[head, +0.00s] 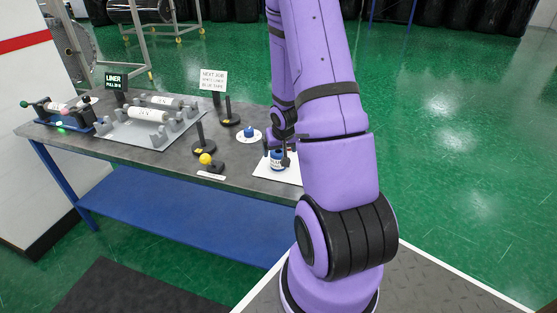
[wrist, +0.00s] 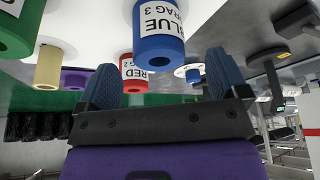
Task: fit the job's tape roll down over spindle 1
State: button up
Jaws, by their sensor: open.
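The blue tape roll (wrist: 160,48), labelled "BLUE", stands on a white sheet (head: 262,170). It also shows in the head view (head: 277,163), partly hidden by my gripper. My gripper (wrist: 164,85) is open and empty, its two blue fingers spread. In the wrist view, which is upside down, the blue roll lies ahead between the finger lines; I cannot tell whether the fingertips reach around it. Two black spindles on round bases stand to the left in the head view, a nearer spindle (head: 198,136) and a farther spindle (head: 227,112). Their numbers are unreadable.
Red (wrist: 133,72), cream (wrist: 48,68), purple (wrist: 73,78) and green (wrist: 14,32) rolls stand near the blue one. A white disc with a blue knob (head: 249,133), a yellow ball (head: 205,158) and a tray of white rolls (head: 140,133) share the bench. A sign reads "NEXT JOB".

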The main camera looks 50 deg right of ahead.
aim_at(278, 158)
jog(key=shift+x, duration=3.25)
jog(key=shift+d, duration=0.15)
jog(key=shift+c, duration=0.3)
jog(key=c, duration=1)
